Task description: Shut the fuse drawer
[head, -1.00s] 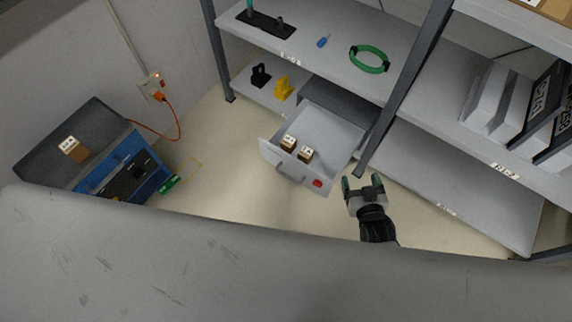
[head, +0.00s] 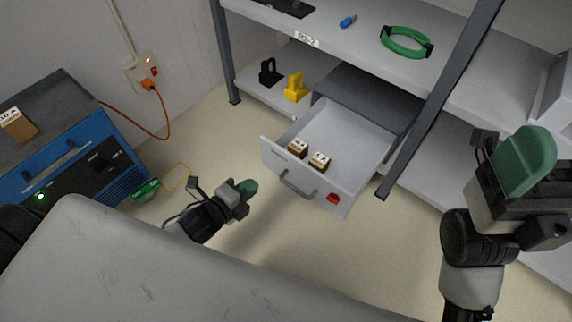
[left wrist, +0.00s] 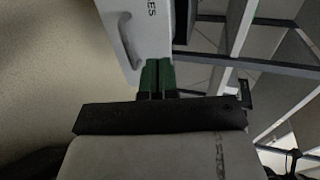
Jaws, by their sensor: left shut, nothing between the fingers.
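The fuse drawer (head: 310,176) is a pale grey drawer, pulled out from a dark grey housing (head: 365,98) on the lower shelf. Two small labelled blocks (head: 319,161) lie inside. My left gripper (head: 247,188) is shut and empty, left of and apart from the drawer front. In the left wrist view its green fingertips (left wrist: 158,76) are together, with the drawer front (left wrist: 160,25) and handle (left wrist: 129,39) beyond. My right gripper (head: 522,162) is close to the camera at right; its finger gap is hidden.
A blue machine (head: 85,165) stands at left, with an orange cord to a wall socket. A shelf post (head: 440,100) rises right of the drawer. A black padlock (head: 270,73) and a yellow one (head: 296,88) sit on the lower shelf. A grey surface (head: 150,260) fills the foreground.

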